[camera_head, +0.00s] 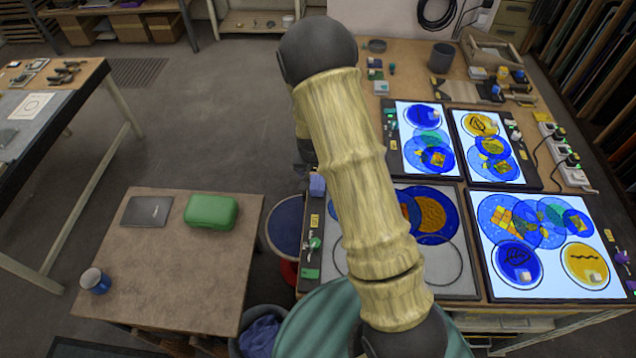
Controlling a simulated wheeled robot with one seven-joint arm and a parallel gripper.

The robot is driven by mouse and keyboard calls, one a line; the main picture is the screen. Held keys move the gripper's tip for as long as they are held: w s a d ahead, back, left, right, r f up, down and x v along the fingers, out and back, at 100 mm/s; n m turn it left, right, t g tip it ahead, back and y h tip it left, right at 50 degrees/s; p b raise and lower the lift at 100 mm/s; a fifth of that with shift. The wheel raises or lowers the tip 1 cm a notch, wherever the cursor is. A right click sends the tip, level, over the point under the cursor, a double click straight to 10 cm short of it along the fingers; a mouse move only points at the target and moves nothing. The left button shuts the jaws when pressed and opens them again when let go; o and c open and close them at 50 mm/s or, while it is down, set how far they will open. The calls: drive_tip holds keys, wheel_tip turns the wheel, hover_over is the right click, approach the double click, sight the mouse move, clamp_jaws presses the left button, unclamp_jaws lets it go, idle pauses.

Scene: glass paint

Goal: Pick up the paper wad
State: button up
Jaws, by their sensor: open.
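I cannot pick out a paper wad with certainty. Small pale lumps lie on the lit panels: one on the blue disc (525,276), one on the yellow disc (596,277) and one on the upper left panel (433,116). They are too small to identify. My gripper (302,169) shows only in part, as a dark end at the left edge of my arm, above the workbench's left side. It is open, and no object shows in it.
The workbench (395,54) holds several glass panels, a dark cup (441,57) and power strips (565,150).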

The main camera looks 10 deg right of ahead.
sight(317, 182)
drive_tip(key=shift+s, duration=0.15)
drive_tip(key=shift+d+f+p, duration=0.2)
drive_tip(key=shift+f+p, duration=0.4)
drive_tip(key=shift+f, duration=0.2)
drive_tip(key=shift+p+x, duration=0.65)
drive_tip(key=shift+x, duration=1.25)
drive_tip(key=shift+s, duration=0.1)
drive_tip(key=c, duration=1.1)
drive_tip(key=shift+r, duration=0.15)
